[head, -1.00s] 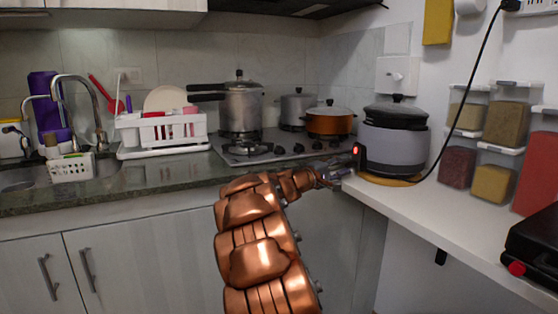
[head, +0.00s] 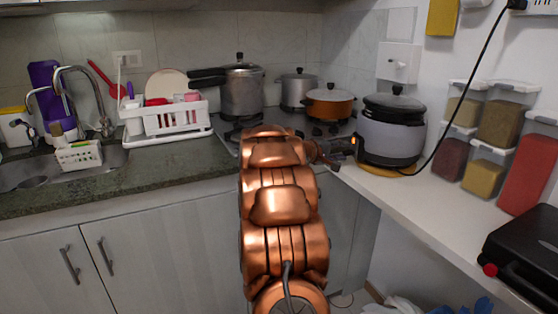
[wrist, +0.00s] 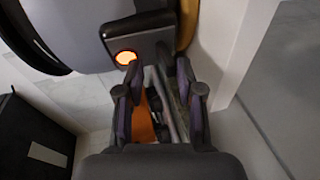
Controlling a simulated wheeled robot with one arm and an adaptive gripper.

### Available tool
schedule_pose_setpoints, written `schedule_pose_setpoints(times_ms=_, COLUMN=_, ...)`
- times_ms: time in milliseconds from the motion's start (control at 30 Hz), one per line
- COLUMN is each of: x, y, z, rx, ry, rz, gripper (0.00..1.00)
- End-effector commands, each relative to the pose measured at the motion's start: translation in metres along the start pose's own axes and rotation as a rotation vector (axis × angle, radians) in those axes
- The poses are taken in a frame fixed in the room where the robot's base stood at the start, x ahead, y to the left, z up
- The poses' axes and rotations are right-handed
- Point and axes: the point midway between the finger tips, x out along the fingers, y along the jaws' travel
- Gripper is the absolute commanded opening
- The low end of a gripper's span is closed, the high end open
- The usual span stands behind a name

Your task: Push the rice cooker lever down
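The rice cooker (head: 392,132) has a light grey body and a black lid. It stands on a round wooden board (head: 385,171) on the white counter. Its black front panel (head: 366,149) has a glowing orange light and faces my gripper (head: 333,155). In the wrist view the panel (wrist: 150,35) and its round orange light (wrist: 126,58) are just beyond my gripper (wrist: 157,72). The fingers are apart with nothing held between them. The left fingertip is close to the light; I cannot tell whether it touches. I cannot make out the lever separately from the panel.
An orange pot (head: 329,103) and metal pots stand on the stove (head: 290,121) to the left. Clear spice dispensers (head: 487,165) stand against the right wall. A black appliance (head: 520,250) sits at the front right. The white counter (head: 420,212) is bare in front of the cooker.

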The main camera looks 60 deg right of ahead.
Motion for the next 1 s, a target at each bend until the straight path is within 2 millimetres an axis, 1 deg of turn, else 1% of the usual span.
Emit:
schedule_pose_setpoints(times_ms=33, x=-0.002, y=0.007, z=-0.001, rx=0.006, ry=0.000, rz=-0.014, gripper=0.36)
schedule_pose_setpoints(times_ms=567, x=-0.002, y=0.013, z=-0.001, rx=0.065, ry=0.001, rz=-0.154, gripper=0.36)
schedule_pose_setpoints(times_ms=600, x=-0.009, y=0.009, z=-0.001, rx=0.063, ry=0.003, rz=-0.149, gripper=0.36)
schedule_pose_setpoints(times_ms=1000, x=-0.074, y=0.019, z=-0.001, rx=0.062, ry=0.005, rz=-0.147, gripper=0.36)
